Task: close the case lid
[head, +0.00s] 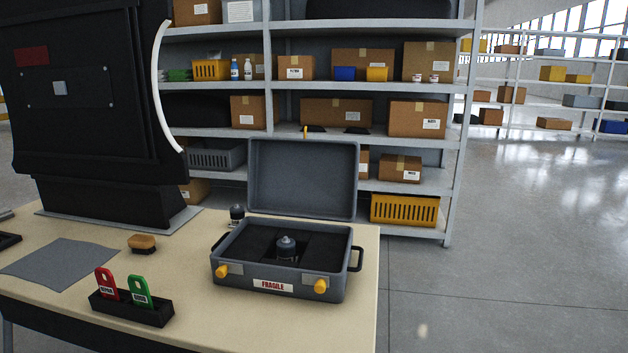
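A grey case (280,259) stands on the right part of the table, with a "FRAGILE" label and two yellow latches on its front. Its lid (302,178) is open and stands upright at the back edge. Inside, a small dark bottle-like part (287,249) sits in black foam. A black handle (356,259) is on the case's right side and another on its left. Neither of my grippers is in view.
The beige table (230,325) also holds a black holder (132,308) with a red and a green tag, a brush (142,243), a grey cloth (62,262) and a small dark bottle (237,215) behind the case. A large black unit (95,95) stands at left. Shelves (350,87) stand behind.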

